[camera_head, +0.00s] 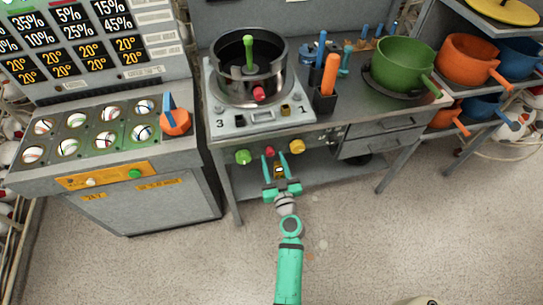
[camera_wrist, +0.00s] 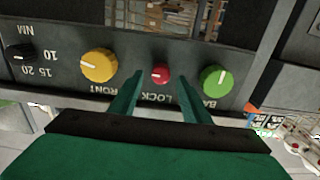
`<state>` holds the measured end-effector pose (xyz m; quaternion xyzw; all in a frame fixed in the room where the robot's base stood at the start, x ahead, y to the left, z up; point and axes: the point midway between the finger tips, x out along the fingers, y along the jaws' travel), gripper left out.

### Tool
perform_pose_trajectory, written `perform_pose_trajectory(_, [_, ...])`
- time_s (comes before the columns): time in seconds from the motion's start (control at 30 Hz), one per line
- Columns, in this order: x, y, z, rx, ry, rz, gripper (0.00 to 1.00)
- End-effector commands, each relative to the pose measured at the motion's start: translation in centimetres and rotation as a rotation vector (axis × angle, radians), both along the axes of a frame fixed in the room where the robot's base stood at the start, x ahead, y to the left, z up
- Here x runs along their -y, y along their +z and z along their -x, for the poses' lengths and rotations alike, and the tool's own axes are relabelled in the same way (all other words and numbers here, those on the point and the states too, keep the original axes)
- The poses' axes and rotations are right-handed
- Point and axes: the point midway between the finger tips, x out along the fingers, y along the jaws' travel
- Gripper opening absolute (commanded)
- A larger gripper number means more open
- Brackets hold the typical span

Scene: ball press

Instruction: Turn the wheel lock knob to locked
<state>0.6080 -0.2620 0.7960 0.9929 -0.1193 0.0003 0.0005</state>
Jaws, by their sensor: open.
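The small red knob (camera_wrist: 160,74) sits above the upside-down word LOCK in the wrist view, on a dark grey panel. A pale mark on it appears to point left there. The red knob (camera_head: 270,152) also shows on the bench front in the head view. My gripper (camera_wrist: 160,86) is open, with one teal finger on each side of the red knob's line and nothing between them. In the head view my gripper (camera_head: 274,158) is just in front of the panel. I cannot tell whether the fingertips touch the knob.
A yellow knob (camera_wrist: 99,65) and a green knob (camera_wrist: 214,78) flank the red one closely. A metal drum (camera_head: 249,85) with a green handle stands on the bench above. Drawers (camera_head: 383,135) lie to the right. The floor in front is clear.

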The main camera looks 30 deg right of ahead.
Motion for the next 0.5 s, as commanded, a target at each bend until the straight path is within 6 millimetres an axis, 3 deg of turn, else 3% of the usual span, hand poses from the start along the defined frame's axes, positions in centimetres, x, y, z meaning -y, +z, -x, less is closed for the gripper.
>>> perform_pose_trajectory(0.2, [0.4, 0.0, -2.0, 0.000, 0.001, -0.002, 0.43])
perform_pose_trajectory(0.5, [0.4, 0.0, -2.4, -0.001, 0.003, -0.001, 0.43])
